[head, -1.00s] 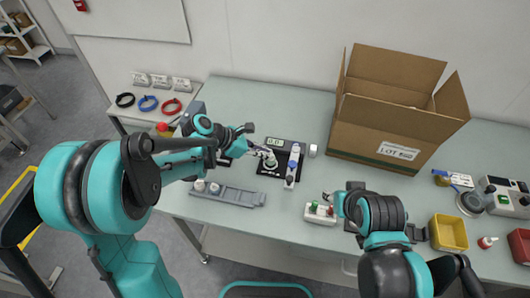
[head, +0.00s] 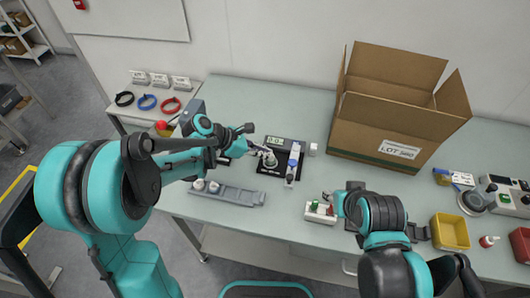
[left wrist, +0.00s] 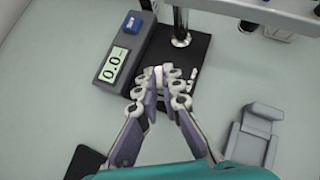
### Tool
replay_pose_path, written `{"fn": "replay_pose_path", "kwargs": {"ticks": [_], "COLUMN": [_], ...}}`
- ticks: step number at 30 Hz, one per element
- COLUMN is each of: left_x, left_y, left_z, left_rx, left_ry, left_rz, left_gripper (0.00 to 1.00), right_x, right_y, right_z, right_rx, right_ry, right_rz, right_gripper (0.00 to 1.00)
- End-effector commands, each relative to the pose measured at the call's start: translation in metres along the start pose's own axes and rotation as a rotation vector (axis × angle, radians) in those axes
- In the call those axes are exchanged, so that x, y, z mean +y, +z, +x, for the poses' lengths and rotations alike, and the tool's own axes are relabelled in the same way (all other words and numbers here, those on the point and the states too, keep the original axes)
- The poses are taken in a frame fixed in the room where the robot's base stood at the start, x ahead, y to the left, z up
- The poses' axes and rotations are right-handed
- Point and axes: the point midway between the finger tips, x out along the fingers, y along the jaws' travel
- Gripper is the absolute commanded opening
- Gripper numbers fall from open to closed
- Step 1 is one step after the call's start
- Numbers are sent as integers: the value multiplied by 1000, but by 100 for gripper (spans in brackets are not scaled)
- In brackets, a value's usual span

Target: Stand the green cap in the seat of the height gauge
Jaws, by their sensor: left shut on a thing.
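My left gripper (head: 262,153) reaches over the base from the left, at the seat. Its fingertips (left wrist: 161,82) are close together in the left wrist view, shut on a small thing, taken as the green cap. The fingers hide most of it and its colour hardly shows. I cannot tell whether it touches the seat. My right gripper (head: 338,204) is far from the gauge; its jaws are unclear.
A grey rack (head: 228,196) with pale round pieces lies in front of the gauge. A large open carton (head: 385,135) stands behind right. A yellow bin (head: 450,232) is far right.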

Motion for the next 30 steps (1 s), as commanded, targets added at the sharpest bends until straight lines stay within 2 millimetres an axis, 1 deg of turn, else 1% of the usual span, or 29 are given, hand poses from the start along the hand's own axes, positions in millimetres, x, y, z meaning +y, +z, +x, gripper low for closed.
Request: {"fn": "replay_pose_path", "kwargs": {"ticks": [8, 11, 12, 22, 30], "left_x": [0, 0, 0, 0, 0], "left_y": [-1, -1, -1, 0, 15], "left_z": [1, 1, 1, 0, -13], "left_rx": [0, 0, 0, 0, 0], "left_ry": [0, 0, 0, 0, 0], "left_rz": [0, 0, 0, 0, 0], "left_gripper": [0, 25, 31, 31, 31], "right_x": [0, 0, 0, 0, 0], "right_y": [1, 1, 1, 0, -9], "right_z": [2, 1, 1, 0, -12], "right_rx": [0, 0, 0, 0, 0], "right_ry": [0, 0, 0, 0, 0], "right_rz": [0, 0, 0, 0, 0], "right_gripper": [40, 40, 40, 40, 40]}}
